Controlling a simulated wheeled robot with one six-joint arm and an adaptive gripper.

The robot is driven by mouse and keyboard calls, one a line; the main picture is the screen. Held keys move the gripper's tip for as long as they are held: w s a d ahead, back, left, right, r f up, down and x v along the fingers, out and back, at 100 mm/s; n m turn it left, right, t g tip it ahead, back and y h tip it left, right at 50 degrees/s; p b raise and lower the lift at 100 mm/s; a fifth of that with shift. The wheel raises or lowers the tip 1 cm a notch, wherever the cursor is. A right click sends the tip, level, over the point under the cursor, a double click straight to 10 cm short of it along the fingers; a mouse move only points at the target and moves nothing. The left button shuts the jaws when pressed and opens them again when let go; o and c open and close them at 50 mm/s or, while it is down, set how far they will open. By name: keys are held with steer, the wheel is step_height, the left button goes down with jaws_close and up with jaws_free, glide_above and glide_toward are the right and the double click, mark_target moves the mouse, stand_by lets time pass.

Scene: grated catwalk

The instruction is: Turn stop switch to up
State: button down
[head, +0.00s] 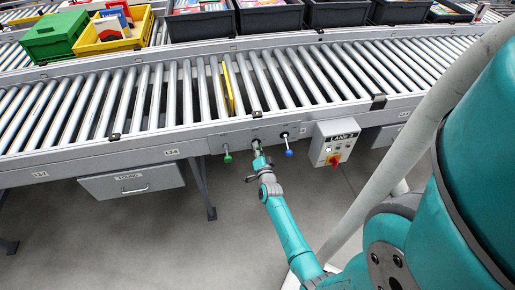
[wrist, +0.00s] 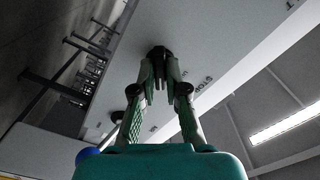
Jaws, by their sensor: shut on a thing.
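The stop switch is the middle one of three small toggles on the conveyor's side rail. Its dark round base (wrist: 159,51) shows at the fingertips in the wrist view, beside printed lettering that seems to read STOP. My gripper (head: 257,149) reaches up to the rail in the head view. In the wrist view my gripper (wrist: 160,80) has its fingers closed together on the switch's lever. The lever is mostly hidden between the fingers, so its exact position cannot be told.
A green-knobbed toggle (head: 227,157) sits just left of my gripper, and a blue-knobbed toggle (head: 288,151) just right. Further right is a grey LANE box (head: 333,142) with a red-and-yellow knob. A drawer (head: 131,182) hangs at left. Totes stand behind the rollers.

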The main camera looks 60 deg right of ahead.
steer(key=n, duration=1)
steer(key=shift+n, duration=0.7)
steer(key=c, duration=1.2)
jaws_free()
steer(key=shift+a, duration=0.1)
steer(key=v, duration=1.2)
